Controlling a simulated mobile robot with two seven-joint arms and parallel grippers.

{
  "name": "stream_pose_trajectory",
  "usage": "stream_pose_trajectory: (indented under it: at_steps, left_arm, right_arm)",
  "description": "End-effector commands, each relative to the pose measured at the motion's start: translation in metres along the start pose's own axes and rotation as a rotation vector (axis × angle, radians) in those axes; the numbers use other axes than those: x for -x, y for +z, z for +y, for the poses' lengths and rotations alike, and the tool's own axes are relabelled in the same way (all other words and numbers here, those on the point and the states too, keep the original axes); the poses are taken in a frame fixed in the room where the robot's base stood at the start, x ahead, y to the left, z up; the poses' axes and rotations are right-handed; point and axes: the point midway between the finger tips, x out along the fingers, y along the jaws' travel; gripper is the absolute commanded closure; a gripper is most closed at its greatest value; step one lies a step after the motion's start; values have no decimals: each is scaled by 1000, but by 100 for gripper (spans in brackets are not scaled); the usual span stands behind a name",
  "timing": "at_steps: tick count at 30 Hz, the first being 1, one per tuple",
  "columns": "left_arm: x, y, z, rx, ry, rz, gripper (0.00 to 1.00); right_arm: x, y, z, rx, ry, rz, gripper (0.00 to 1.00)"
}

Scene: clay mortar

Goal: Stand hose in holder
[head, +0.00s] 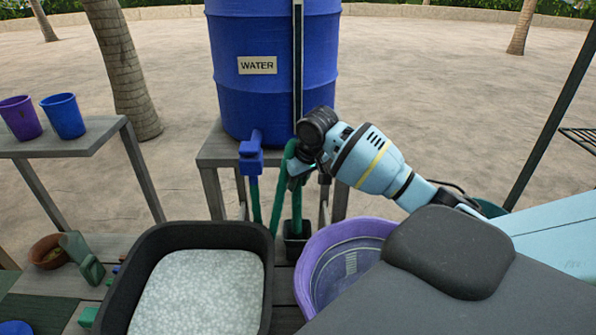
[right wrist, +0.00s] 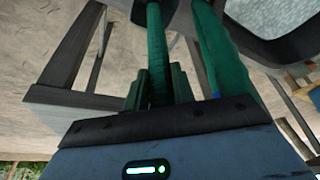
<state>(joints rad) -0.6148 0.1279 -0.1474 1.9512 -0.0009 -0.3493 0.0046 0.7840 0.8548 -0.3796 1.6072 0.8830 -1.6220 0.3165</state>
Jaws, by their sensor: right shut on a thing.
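The green hose (head: 297,212) hangs below the blue tap (head: 251,152) of the water barrel and bends up into a loop. My right gripper (head: 297,171) is shut on the hose near the top of this loop. In the right wrist view, the hose (right wrist: 157,50) passes between the two fingers (right wrist: 160,88), and another length of hose runs beside them. A small dark square holder (head: 296,246) stands on the deck below. The hose's lower end meets its top; I cannot tell how deep it sits inside. My left gripper is not in view.
The blue barrel (head: 272,95) stands on a grey wooden stand (head: 219,152). A black tray (head: 150,250) with grey-white contents is at front left, and a purple tub (head: 385,228) is right of the holder. Two cups (head: 64,117) stand on a left side table.

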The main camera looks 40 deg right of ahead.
Motion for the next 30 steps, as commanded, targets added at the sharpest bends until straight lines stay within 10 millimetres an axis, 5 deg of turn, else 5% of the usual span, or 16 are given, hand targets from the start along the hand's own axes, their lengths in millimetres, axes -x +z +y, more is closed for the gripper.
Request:
stream_pose_trajectory:
  at_steps: [13, 28, 29, 30]
  left_arm:
    - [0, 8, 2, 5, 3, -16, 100]
    - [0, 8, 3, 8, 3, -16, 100]
    - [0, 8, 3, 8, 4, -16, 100]
    - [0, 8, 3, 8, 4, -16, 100]
  right_arm:
    - [-39, 14, 0, 1, 0, -1, 93]
    - [-46, 16, 0, 0, -1, 1, 93]
    - [-46, 16, 0, 0, -1, 1, 72]
    - [-46, 16, 0, 0, -1, 1, 67]
